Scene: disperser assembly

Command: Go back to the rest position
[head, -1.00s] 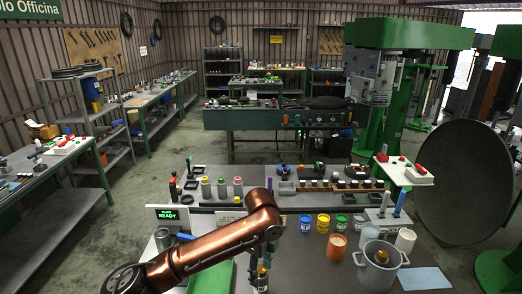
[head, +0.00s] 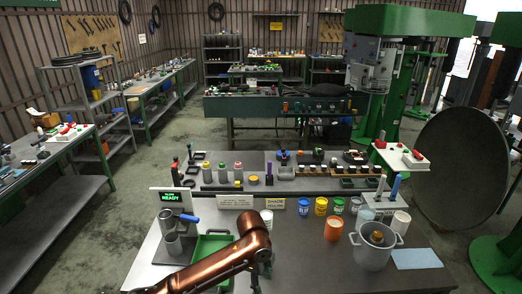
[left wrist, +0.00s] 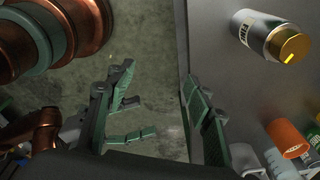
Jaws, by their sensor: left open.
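My left gripper (left wrist: 158,105) is open and empty in the left wrist view, with bare floor between its fingers. In the head view my copper left arm reaches in from the bottom, and the gripper is mostly hidden at the lower edge. A silver can with a gold cap (left wrist: 268,36) stands on the grey worktop in the left wrist view, apart from the fingers. A grey pot (head: 372,252) with a gold-brown piece inside stands at the right of the worktop in the head view. My right gripper is not in view.
A green tray (head: 208,246) lies beside the arm, with grey cylinders to its left. An orange cup (head: 333,229) and several small paint cans (head: 321,206) stand behind. A blue sheet (head: 416,258) lies at the right. The front middle of the worktop is clear.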

